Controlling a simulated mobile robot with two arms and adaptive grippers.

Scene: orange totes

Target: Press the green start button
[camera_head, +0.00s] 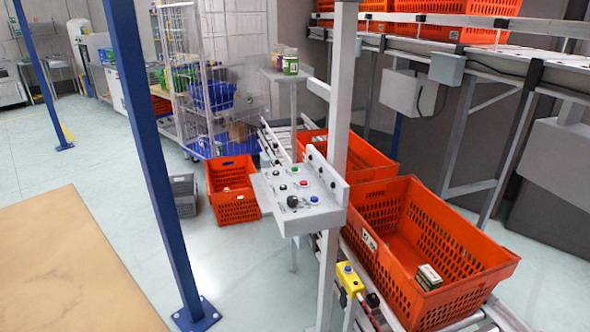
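A grey control panel (268,188) stands on a post near the middle of the head camera view. A small green button (295,169) sits near the far edge of its sloping top. A red button (303,183), a blue button (314,199), a black knob (292,201) and several small dark controls share the panel. Nothing touches the panel's buttons. Neither of my grippers shows in this view.
A large orange tote (455,232) with a small box (428,277) inside stands on the conveyor right of the panel. A grey upright post (341,110) rises close beside the panel. A yellow button box (349,278) sits below.

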